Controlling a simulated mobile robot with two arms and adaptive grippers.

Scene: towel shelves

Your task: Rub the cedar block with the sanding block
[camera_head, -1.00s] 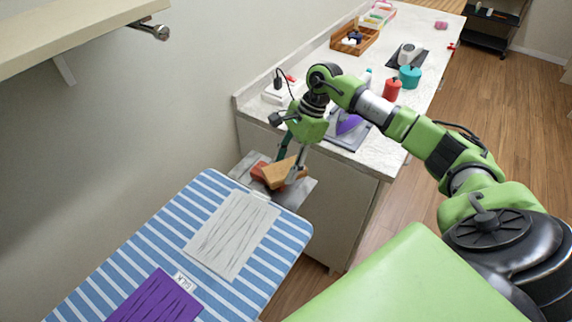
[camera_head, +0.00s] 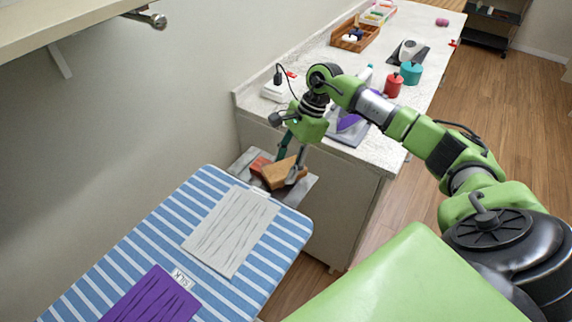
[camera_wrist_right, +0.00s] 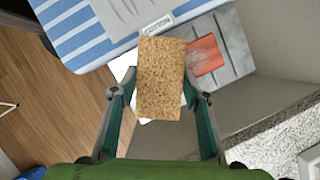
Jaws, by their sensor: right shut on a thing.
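My right gripper (camera_head: 288,166) is shut on a tan, cork-like block, which I take for the sanding block (camera_head: 279,175). In the right wrist view the sanding block (camera_wrist_right: 161,72) shows between the two fingers (camera_wrist_right: 159,96). The reddish block, which I take for the cedar block (camera_head: 258,164), lies on a grey board (camera_head: 246,158) just beyond the ironing board's end. In the wrist view the cedar block (camera_wrist_right: 205,54) is right beside the held block, with a paler patch on top. I cannot tell whether the two blocks touch. My left gripper is not in view.
The striped ironing board (camera_head: 150,225) carries a grey cloth (camera_head: 230,232) and a purple cloth (camera_head: 150,300). A shelf (camera_head: 60,30) overhangs at upper left.

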